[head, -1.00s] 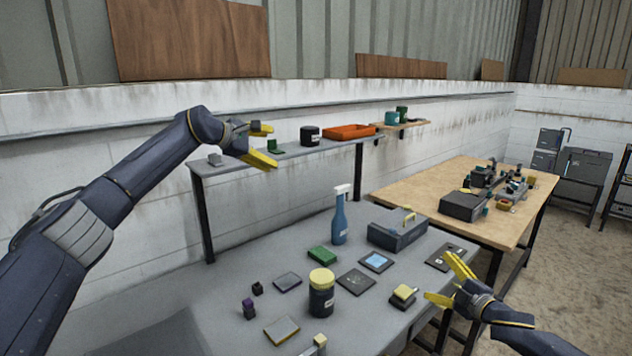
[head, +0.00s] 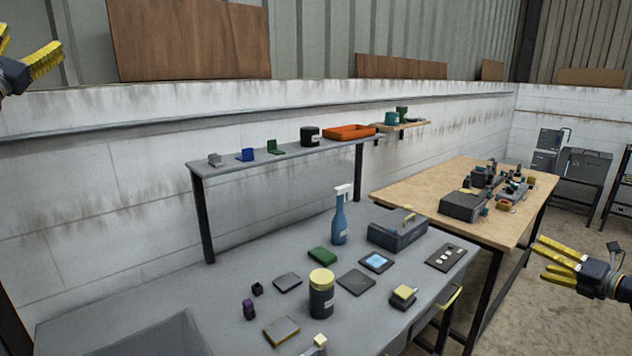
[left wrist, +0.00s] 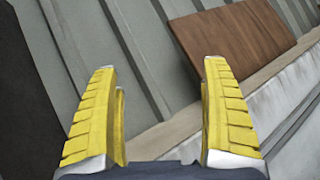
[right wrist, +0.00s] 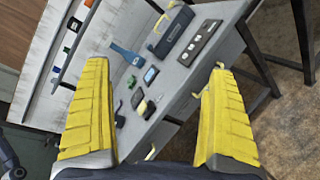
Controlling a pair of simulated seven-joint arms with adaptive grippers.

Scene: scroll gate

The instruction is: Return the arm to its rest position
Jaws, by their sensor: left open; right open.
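My left gripper (head: 22,62) is at the upper left edge of the head view, high in front of the wall and partly cut off. In the left wrist view its yellow fingers (left wrist: 165,115) are spread apart with nothing between them. My right gripper (head: 562,262) is at the right edge of the head view, over the floor to the right of the grey workbench (head: 130,300). In the right wrist view its yellow fingers (right wrist: 160,115) are apart and empty. The workbench lies beyond them there.
The bench holds a spray bottle (head: 340,218), a yellow-lidded jar (head: 321,295) and a toolbox (head: 398,233). A wooden table (head: 415,187) stands behind.

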